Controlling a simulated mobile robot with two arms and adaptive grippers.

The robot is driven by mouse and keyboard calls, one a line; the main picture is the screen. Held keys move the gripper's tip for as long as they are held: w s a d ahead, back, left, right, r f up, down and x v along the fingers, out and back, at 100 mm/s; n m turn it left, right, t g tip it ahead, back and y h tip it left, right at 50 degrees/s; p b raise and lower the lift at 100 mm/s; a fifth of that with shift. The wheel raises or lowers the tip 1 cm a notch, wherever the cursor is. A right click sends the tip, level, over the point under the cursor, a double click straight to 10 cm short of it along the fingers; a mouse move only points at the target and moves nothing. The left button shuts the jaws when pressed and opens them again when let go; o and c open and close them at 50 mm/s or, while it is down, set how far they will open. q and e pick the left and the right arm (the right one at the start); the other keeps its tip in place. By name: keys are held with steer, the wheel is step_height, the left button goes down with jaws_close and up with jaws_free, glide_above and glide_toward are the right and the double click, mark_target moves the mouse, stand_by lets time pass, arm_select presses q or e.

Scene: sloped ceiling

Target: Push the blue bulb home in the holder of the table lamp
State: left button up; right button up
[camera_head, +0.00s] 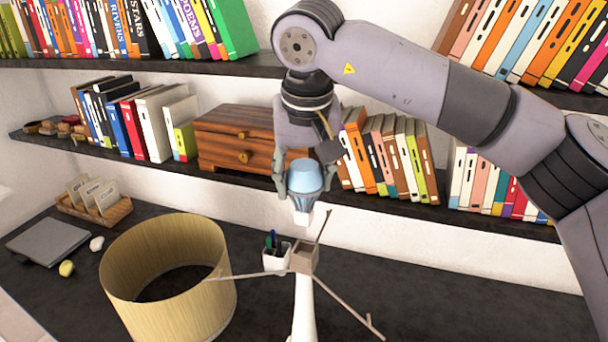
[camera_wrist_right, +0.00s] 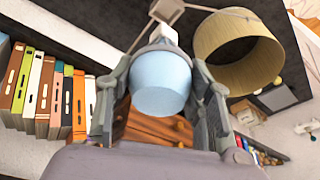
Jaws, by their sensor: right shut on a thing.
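The blue bulb (camera_head: 304,177) is upright in my right gripper (camera_head: 304,190), its white base pointing down. The gripper's fingers are shut around the bulb's sides; in the right wrist view the bulb (camera_wrist_right: 161,82) sits between both fingers (camera_wrist_right: 160,98). The table lamp has a pale stem (camera_head: 304,312) topped by a brownish box-shaped holder (camera_head: 304,256) with thin rods spreading out. The bulb's base is above the holder, with a gap between them in the head view. The holder's opening is not clearly visible. My left gripper is not in view.
A straw-coloured lampshade (camera_head: 170,300) stands on the dark desk (camera_head: 440,295) left of the lamp. A pen cup (camera_head: 277,254) is just behind the holder. A wooden drawer box (camera_head: 236,140) and rows of books fill the shelf behind the gripper. The desk's right side looks clear.

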mark_target(304, 210)
steer(key=shift+f, duration=0.25)
steer(key=shift+s+f+b, duration=0.15)
steer(key=shift+s+b, duration=0.05)
steer(key=shift+b, duration=0.1)
steer(key=shift+s+f, duration=0.1)
steer(key=shift+f, duration=0.1)
steer(key=shift+f+b, duration=0.55)
steer(key=shift+f, duration=0.5)
steer(key=shift+f+b, duration=0.95)
steer(key=shift+f, duration=0.1)
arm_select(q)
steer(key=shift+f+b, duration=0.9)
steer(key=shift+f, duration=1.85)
arm_select(e)
steer(key=shift+f, duration=1.35)
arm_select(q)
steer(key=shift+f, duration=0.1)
arm_select(e)
steer(key=shift+f, duration=0.15)
steer(key=o, duration=1.2)
